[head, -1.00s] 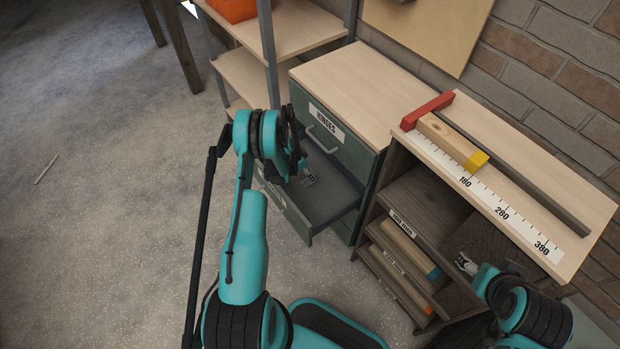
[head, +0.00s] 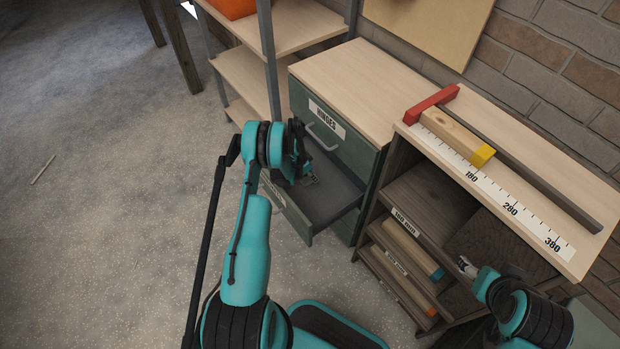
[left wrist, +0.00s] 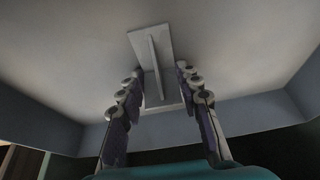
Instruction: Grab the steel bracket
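The steel bracket (left wrist: 150,45), a light grey angled piece with a central rib, lies on the drawer floor in the left wrist view. My left gripper (left wrist: 160,78) has its fingers apart, one on each side of the bracket's near part; I see no clear contact. In the head view my left gripper (head: 308,180) reaches into the open drawer (head: 334,203) of the green cabinet, and my wrist hides most of the bracket there. My right gripper (head: 466,266) is at the lower right, in front of the wooden shelf unit; its fingers are too small to read.
The drawer walls (left wrist: 255,112) surround my left gripper. A closed drawer labelled HINGES (head: 328,120) is above it. The wooden shelf unit (head: 430,160) with a ruler (head: 500,205) and stop block on top stands at right. The floor at left is mostly clear.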

